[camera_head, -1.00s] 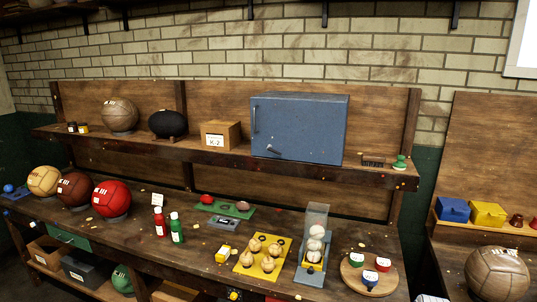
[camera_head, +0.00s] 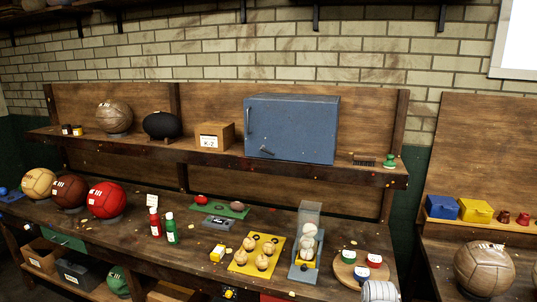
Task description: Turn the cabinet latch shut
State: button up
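The blue cabinet (camera_head: 300,128) stands on the raised wooden shelf, its front door closed or nearly so; I cannot tell which. A vertical handle (camera_head: 249,122) is on the door's left side. A small pale latch lever (camera_head: 267,151) sits low on the door and looks slanted; its exact angle is too small to tell. My gripper is not in view. A pale ribbed rounded piece, likely part of my arm, shows at the bottom right edge, well below and to the right of the cabinet.
On the shelf, a cardboard box (camera_head: 214,136) and a black ball (camera_head: 162,125) stand left of the cabinet; a brush (camera_head: 363,161) and a green stamp (camera_head: 390,161) lie right. The bench below holds balls, bottles (camera_head: 172,228) and a clear-fronted dispenser (camera_head: 306,245).

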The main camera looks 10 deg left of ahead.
aim_at(268, 152)
jog(key=u, duration=0.05)
jog(key=i, duration=0.95)
